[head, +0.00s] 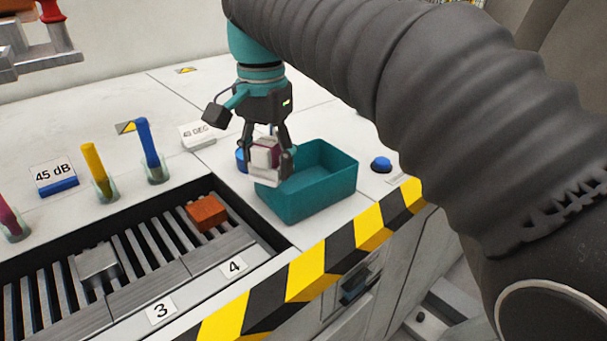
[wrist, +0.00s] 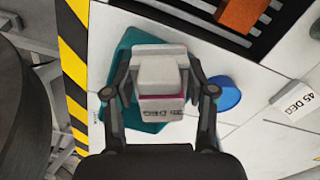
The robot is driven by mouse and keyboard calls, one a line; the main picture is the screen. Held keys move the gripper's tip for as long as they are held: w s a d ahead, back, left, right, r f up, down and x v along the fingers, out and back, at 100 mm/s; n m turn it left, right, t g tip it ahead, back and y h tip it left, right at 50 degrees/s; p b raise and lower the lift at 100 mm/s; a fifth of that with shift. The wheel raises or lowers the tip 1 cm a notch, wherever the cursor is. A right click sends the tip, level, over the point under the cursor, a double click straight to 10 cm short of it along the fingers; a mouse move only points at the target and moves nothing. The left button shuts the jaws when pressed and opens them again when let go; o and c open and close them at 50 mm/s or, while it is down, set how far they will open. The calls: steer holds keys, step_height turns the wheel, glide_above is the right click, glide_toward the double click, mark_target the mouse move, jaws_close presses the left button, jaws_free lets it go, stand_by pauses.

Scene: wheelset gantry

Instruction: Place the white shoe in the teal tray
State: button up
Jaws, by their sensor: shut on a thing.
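The white shoe (head: 264,173) is a pale block with a magenta band, and it hangs between the fingers of my gripper (head: 267,152). The wrist view also shows the shoe (wrist: 158,72), with dark lettering on its near face and my gripper's fingers (wrist: 160,93) closed on both sides. The teal tray (head: 322,193) is an open box on the white bench top near the striped edge. In the head view the shoe overlaps the tray's left rear corner. In the wrist view it covers much of the tray (wrist: 146,122). The exact height between them is hard to tell.
A blue disc (wrist: 224,93) lies beside the tray. A blue button (head: 381,165) is right of it. A slatted recess with an orange block (head: 206,213) and a grey block (head: 97,262) lies to the left. Blue (head: 149,143) and yellow (head: 93,165) sticks stand behind it.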

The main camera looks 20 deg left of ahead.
steer(key=shift+w+d+f, duration=0.35)
steer(key=shift+w+f, duration=0.35)
steer(key=shift+f, duration=0.45)
steer(key=shift+w+d+f, duration=0.35)
steer(key=shift+w+f, duration=0.3)
steer(key=shift+f, duration=0.55)
steer(key=shift+w+d+f, duration=0.35)
steer(key=shift+w+f, duration=0.35)
steer(key=shift+f, duration=0.45)
steer(key=shift+f+b, duration=0.1)
steer(key=shift+b, duration=0.2)
steer(key=o, duration=1)
step_height(320, 180, up, 8)
steer(key=shift+f+p, duration=0.15)
steer(key=shift+p, duration=0.25)
